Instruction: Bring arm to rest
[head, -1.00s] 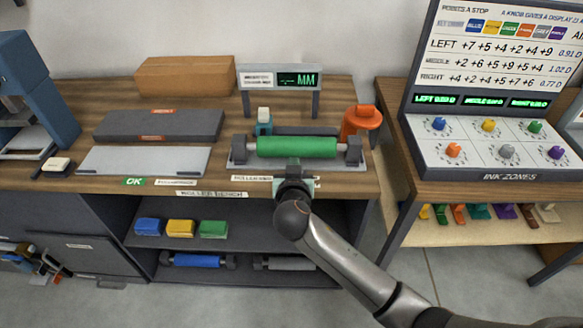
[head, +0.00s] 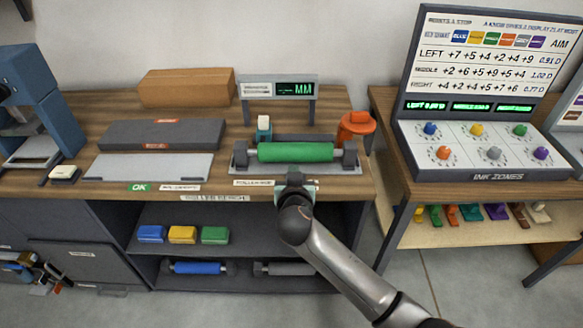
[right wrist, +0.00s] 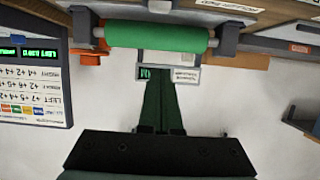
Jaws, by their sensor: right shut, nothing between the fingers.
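My right arm comes in from the lower right in the head view. Its gripper (head: 296,184) is at the front edge of the roller bench, just in front of a green roller (head: 295,152) resting in a grey stand. The wrist link partly hides the fingertips there. In the right wrist view the scene is upside down, and the two fingers (right wrist: 160,82) lie together with nothing between them. The green roller (right wrist: 157,37) also shows there, beyond the fingertips.
An orange pot (head: 355,130) and an MM display (head: 280,88) stand behind the roller. Grey plates (head: 150,167) lie to the left. The ink console (head: 485,150) stands on the right table. Shelves below hold coloured blocks (head: 182,235) and a blue roller (head: 198,268).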

